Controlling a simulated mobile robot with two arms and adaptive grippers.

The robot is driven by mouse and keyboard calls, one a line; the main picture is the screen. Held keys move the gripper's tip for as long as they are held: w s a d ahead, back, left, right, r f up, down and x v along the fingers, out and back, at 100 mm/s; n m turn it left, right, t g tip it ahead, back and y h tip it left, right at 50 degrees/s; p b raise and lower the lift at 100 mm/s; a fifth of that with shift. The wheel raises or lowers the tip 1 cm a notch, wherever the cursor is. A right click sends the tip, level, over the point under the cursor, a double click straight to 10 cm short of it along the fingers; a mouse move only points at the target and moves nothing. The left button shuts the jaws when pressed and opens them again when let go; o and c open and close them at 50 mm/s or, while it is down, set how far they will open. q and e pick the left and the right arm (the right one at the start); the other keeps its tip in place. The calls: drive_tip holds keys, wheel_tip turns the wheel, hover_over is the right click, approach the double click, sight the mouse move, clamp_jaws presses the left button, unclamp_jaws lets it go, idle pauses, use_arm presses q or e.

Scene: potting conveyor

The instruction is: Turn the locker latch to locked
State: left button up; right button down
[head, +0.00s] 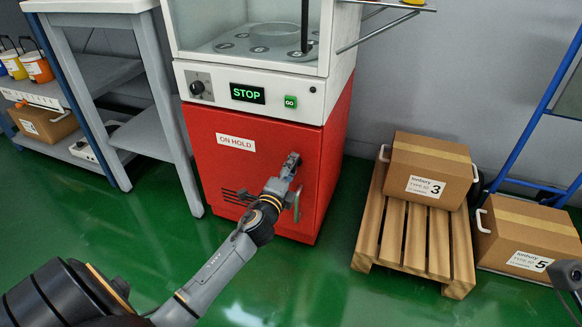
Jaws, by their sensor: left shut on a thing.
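The red locker (235,175) stands under a white machine, its front door closed and labelled "ON HOLD". My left gripper (290,165) reaches the upper right of the door and is shut on the latch, which its fingers mostly hide. I cannot tell the latch's angle. A grey vertical door handle (297,206) shows just below the gripper, beside my wrist. A dark grey part of my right gripper (569,276) shows at the lower right edge, away from the locker; its fingers are not clear.
The white machine panel (320,103) above has a knob, a green "STOP" display and a GO button. A grey bench (150,130) stands left. A wooden pallet (408,240) with box 3 (440,150) and box 5 (530,235) stand right. Green floor in front is clear.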

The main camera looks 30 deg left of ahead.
use_arm(q)
drive_tip(key=shift+n, duration=0.6)
drive_tip(key=shift+f+n, duration=0.1)
drive_tip(key=shift+n, duration=0.2)
drive_tip(key=o, duration=1.2)
drive_tip(key=shift+c, duration=0.2)
drive_tip(key=shift+s, duration=0.1)
drive_tip(key=v, duration=1.1)
drive_tip(key=shift+s, duration=0.4)
drive_tip(key=shift+d, duration=0.25)
